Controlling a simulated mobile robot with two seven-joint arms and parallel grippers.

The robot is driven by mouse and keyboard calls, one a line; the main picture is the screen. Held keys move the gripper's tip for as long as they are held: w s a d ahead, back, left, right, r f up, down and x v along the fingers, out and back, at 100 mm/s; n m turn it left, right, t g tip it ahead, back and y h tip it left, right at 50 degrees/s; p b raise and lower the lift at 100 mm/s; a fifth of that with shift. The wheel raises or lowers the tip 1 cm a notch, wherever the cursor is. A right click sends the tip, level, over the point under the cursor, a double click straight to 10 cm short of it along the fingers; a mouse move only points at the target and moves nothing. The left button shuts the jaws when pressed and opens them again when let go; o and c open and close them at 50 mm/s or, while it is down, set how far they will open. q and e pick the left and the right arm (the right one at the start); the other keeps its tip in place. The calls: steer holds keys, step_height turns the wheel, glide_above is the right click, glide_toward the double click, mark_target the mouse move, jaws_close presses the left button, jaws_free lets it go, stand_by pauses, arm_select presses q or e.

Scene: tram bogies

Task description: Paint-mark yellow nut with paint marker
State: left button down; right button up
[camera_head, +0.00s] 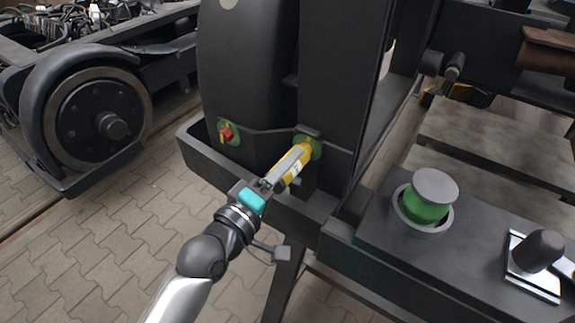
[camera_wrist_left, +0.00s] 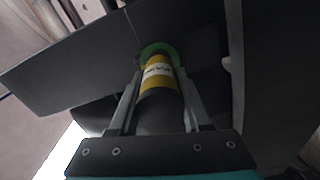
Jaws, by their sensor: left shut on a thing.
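My left gripper (camera_head: 288,164) is shut on a yellow paint marker (camera_head: 297,174) with a white label. The marker points away from the gripper at the black frame, its front end at a green round patch (camera_head: 314,146). In the left wrist view, the marker (camera_wrist_left: 158,71) lies between the two fingers, its front end in front of the green patch (camera_wrist_left: 157,48). I cannot tell whether the tip touches. A second green patch (camera_head: 235,138) to the left carries a small red and yellow part (camera_head: 226,132). A yellow nut behind the marker's tip cannot be made out. My right gripper is out of view.
A black ledge (camera_head: 200,157) runs below the patches. A dark bench (camera_head: 385,238) at right holds a green cylinder with a grey cap (camera_head: 428,200) and a black knob on a pale plate (camera_head: 539,251). A wheel (camera_head: 98,112) stands at left. Paving (camera_head: 95,240) lies open at lower left.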

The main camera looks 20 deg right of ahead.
arm_select(q)
steer(key=shift+r, duration=0.1)
steer(key=shift+s+a, duration=0.2)
steer(key=shift+a, duration=0.05)
steer(key=p+v, duration=0.2)
steer(key=v, duration=0.3)
steer(key=shift+s, duration=0.1)
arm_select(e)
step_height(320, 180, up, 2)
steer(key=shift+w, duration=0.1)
arm_select(q)
steer(key=a+r+n+t+y, duration=0.5)
steer(key=a, duration=0.3)
steer(key=s+a+n+t+y, duration=0.1)
steer(key=a+y, duration=0.3)
steer(key=a, duration=0.4)
steer(key=s+a+n+t+y, duration=0.1)
steer(key=a+n+y, duration=0.3)
steer(key=a, duration=0.4)
steer(key=shift+s+f+y, duration=0.45)
steer(key=shift+s+y, duration=0.15)
steer(key=shift+s, duration=0.15)
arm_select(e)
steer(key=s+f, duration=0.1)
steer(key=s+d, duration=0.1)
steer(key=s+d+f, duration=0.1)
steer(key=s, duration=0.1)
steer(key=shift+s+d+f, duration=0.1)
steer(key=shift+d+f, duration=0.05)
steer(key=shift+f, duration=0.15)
